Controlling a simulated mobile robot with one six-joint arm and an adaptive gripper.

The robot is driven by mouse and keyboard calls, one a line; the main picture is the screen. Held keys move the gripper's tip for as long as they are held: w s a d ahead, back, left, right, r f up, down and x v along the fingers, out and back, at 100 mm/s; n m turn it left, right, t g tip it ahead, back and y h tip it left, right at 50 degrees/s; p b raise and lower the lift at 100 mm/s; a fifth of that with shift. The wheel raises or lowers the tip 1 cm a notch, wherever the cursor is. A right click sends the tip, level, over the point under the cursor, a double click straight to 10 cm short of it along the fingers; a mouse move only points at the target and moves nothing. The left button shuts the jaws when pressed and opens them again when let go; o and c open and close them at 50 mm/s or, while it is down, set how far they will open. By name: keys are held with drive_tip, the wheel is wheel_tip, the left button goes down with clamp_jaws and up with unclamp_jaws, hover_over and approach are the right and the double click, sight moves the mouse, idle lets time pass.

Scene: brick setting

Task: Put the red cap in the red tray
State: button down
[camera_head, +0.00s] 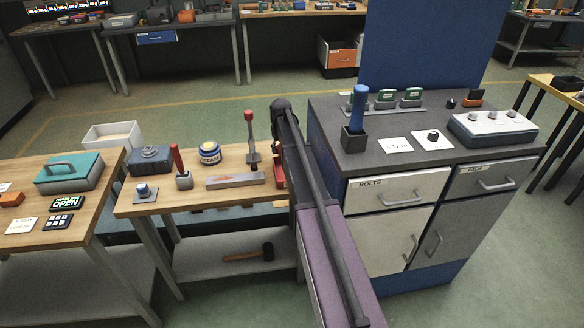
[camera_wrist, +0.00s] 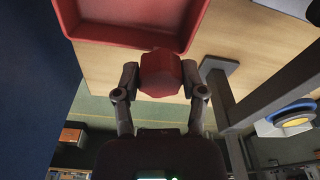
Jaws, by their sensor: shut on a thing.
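In the wrist view, my gripper (camera_wrist: 162,80) is shut on the red cap (camera_wrist: 161,75), a faceted block held between the two fingertips. The red tray (camera_wrist: 128,38), shallow with a raised rim, lies just beyond the cap at the top of that view. The cap overlaps the tray's near rim in the picture; whether they touch I cannot tell. In the head view, the red tray (camera_head: 280,178) shows as a small strip at the right end of the wooden bench, mostly behind my arm. The cap and my fingers are hidden there.
A clamp with a red knob (camera_head: 250,140) stands left of the tray. A flat bar (camera_head: 235,180), a blue-and-yellow tin (camera_head: 210,153) and a red-handled tool (camera_head: 181,170) share the bench. A dark-topped cabinet (camera_head: 400,215) stands close to my arm's right.

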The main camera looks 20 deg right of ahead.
drive_tip(key=s, duration=0.3)
drive_tip(key=s+d, duration=0.1)
drive_tip(key=s, duration=0.1)
drive_tip(key=shift+s+f, duration=0.25)
drive_tip(key=shift+s, duration=0.1)
drive_tip(key=shift+s, duration=0.1)
drive_tip(key=shift+s+d, duration=0.1)
drive_tip(key=shift+s, duration=0.15)
drive_tip(key=shift+s+d+f+b, duration=0.1)
drive_tip(key=shift+s+f+b, duration=0.25)
drive_tip(key=shift+f+b, duration=1.5)
drive_tip(key=shift+b, duration=0.2)
drive_tip(key=shift+f, duration=0.2)
drive_tip(key=shift+c, duration=0.8)
unclamp_jaws()
drive_tip(key=shift+r, duration=0.1)
drive_tip(key=shift+r, duration=0.1)
